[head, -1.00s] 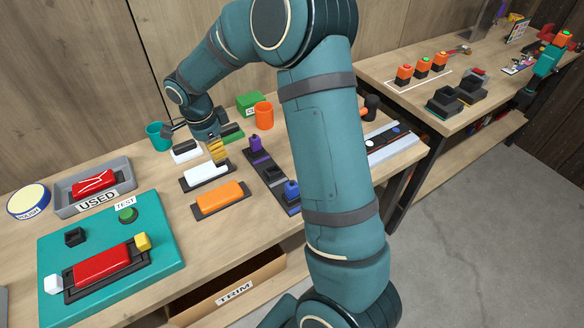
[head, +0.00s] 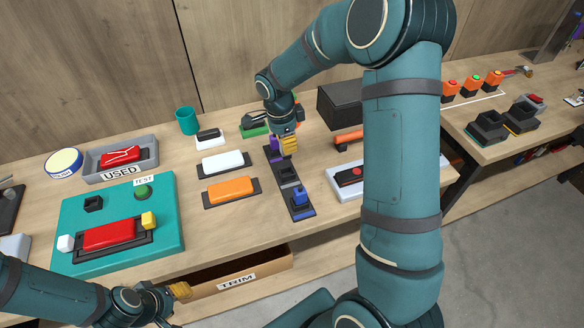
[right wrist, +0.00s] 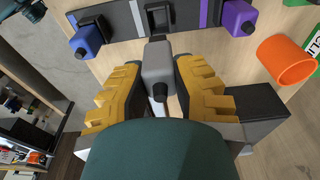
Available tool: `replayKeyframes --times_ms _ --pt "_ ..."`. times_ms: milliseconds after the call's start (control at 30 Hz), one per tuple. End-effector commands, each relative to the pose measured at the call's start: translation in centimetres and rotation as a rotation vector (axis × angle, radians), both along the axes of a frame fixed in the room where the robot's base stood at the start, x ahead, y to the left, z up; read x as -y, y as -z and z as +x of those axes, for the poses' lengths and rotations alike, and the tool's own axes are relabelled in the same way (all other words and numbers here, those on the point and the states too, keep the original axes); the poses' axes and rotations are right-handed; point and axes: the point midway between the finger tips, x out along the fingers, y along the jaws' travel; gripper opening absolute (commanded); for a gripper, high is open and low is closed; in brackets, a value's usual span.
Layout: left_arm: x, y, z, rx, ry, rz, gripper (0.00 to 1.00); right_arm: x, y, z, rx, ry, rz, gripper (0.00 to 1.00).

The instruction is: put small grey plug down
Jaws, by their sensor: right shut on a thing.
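My right gripper (head: 288,144) is at the far end of the dark rack (head: 279,172). In the right wrist view its yellow fingers (right wrist: 160,95) are shut on the small grey plug (right wrist: 157,62). The plug is hidden by the fingers in the head view. In the wrist view the rack (right wrist: 122,20) lies beyond the plug, with an empty-looking middle socket (right wrist: 157,20). A blue plug (head: 300,196) and a purple plug (head: 274,143) stand on the rack. I cannot tell the gap between plug and rack. My left gripper (head: 180,291) is low at the front; its opening is unclear.
White (head: 223,162) and orange (head: 231,189) modules lie left of the rack. A grey-white tray (head: 345,189) and black box (head: 340,103) are to its right. An orange cup (right wrist: 287,60) shows in the wrist view. The teal test board (head: 165,225) is at left.

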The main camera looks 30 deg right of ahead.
Motion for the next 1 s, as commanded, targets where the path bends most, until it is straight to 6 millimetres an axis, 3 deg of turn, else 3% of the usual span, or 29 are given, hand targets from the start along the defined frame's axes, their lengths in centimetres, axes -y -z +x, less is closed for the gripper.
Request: replayKeyframes --times_ms 133,433,600,1000 --pt "0.0 0.2 0.0 0.000 0.000 0.001 0.47 0.0 2.9 -0.1 -0.006 0.001 0.001 0.00" --pt "0.0 0.3 0.0 -0.001 0.000 0.001 0.47 0.0 5.4 -0.1 -0.004 0.001 0.002 0.00" --pt "0.0 0.4 0.0 -0.001 0.000 0.001 0.47 0.0 7.8 -0.1 -0.005 0.002 0.001 0.00" --pt "0.0 0.7 0.0 -0.001 0.001 0.001 0.47 0.0 8.4 0.0 -0.001 0.001 0.000 0.00"
